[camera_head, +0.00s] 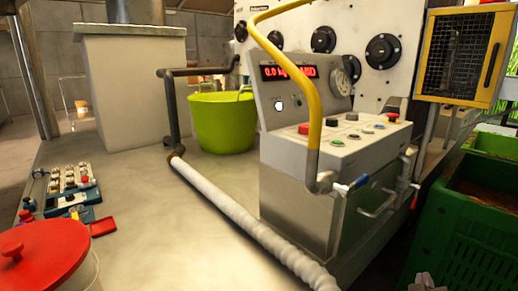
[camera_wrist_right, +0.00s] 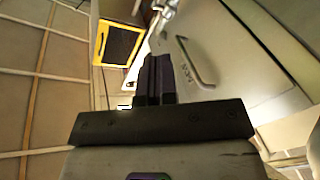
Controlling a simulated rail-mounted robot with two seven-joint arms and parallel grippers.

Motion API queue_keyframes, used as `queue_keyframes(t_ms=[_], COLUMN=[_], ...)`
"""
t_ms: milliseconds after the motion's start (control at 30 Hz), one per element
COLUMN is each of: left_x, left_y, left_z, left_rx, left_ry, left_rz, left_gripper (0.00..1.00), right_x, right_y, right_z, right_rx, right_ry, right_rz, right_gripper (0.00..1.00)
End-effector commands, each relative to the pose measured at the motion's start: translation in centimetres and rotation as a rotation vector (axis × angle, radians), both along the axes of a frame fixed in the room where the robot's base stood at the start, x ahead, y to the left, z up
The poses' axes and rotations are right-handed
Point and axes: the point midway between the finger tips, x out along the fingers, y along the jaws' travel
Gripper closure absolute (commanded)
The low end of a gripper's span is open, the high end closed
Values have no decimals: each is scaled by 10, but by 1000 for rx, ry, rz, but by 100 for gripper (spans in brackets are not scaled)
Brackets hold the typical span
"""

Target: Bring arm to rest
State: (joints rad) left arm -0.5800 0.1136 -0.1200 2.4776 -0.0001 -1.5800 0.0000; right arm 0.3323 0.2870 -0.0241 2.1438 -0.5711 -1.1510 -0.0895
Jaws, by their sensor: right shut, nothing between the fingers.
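My right gripper (camera_wrist_right: 155,68) shows in the right wrist view. Its two dark fingers are together, with nothing between them. They point toward a pale grey panel with a curved handle (camera_wrist_right: 197,63) and a yellow-framed box (camera_wrist_right: 120,43) behind. I cannot make out either gripper clearly in the head view. My left gripper does not show.
In the head view, a control console (camera_head: 300,193) with a yellow pipe (camera_head: 311,85) stands at centre. A green bucket (camera_head: 223,122), a white hose (camera_head: 232,212) and a red lid (camera_head: 42,255) are around it. Green crates (camera_head: 467,235) stand at right.

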Motion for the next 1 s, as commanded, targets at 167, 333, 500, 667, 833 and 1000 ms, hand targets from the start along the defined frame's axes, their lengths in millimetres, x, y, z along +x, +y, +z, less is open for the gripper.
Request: queue_keyframes(t_ms=[167,333,500,667,833,1000], left_x=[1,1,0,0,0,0], left_y=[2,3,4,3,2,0], left_z=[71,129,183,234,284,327], left_rx=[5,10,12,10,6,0], left_ry=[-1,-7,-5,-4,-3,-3], left_rz=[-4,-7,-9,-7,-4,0], left_gripper=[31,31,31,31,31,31], right_x=[-52,-107,-158,-207,-259,-308], right_y=[65,113,143,156,164,167], right_z=[-24,-29,-15,-1,9,24], right_rx=[418,568,652,703,754,789], right_ry=[292,512,639,753,889,1003], right_rz=[152,266,335,322,281,235], right_gripper=[100,100,100,100,100,100])
